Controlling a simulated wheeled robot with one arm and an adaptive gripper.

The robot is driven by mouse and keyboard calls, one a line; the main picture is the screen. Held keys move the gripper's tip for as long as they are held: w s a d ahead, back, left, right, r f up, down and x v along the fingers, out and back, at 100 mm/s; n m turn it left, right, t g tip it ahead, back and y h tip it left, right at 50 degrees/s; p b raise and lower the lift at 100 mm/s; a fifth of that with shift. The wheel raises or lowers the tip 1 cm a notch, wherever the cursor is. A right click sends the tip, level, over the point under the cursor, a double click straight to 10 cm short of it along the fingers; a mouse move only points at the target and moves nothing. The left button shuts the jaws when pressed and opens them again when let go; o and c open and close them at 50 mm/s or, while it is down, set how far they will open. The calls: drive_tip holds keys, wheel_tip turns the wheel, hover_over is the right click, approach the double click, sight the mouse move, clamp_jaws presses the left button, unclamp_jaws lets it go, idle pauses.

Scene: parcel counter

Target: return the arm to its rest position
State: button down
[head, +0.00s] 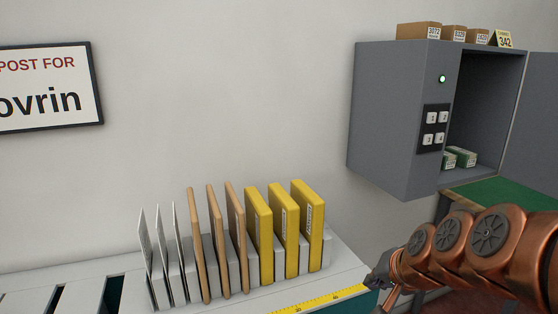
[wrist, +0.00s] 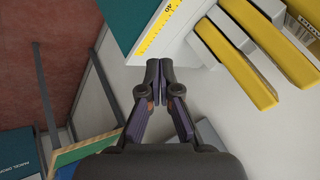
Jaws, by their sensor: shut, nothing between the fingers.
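My copper-coloured arm reaches in from the right in the head view. My gripper (head: 379,284) is at the counter's right end, partly cut off by the lower edge. In the wrist view my gripper (wrist: 159,64) is shut, its two dark fingertips together with nothing between them. The fingertips appear near the yellow ruler strip (wrist: 157,25) on the counter edge. I cannot tell their exact height above it.
A rack on the white counter (head: 255,302) holds white envelopes (head: 162,258), brown mailers (head: 217,240) and yellow parcels (head: 284,232). An open grey cabinet (head: 400,150) with small boxes hangs at right, above a green surface (head: 495,196). A framed sign (head: 50,88) hangs at left.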

drive_tip(key=s+a+f+n+g+h, duration=0.1)
drive_tip(key=s+f+n+g, duration=0.15)
drive_tip(key=s, duration=0.65)
drive_tip(key=s+f+n+g, duration=0.2)
drive_tip(key=s+f+g, duration=0.15)
drive_tip(key=s, duration=0.55)
drive_tip(key=s+a+f+n+g+h, duration=0.1)
drive_tip(key=s+f+n+g, duration=0.2)
drive_tip(key=s, duration=0.7)
wheel_tip(320, 180, up, 16)
drive_tip(key=p, duration=1.4)
drive_tip(key=shift+w+m, duration=0.35)
drive_tip(key=shift+m, duration=0.1)
drive_tip(key=shift+d+f, duration=0.1)
drive_tip(key=shift+d, duration=0.05)
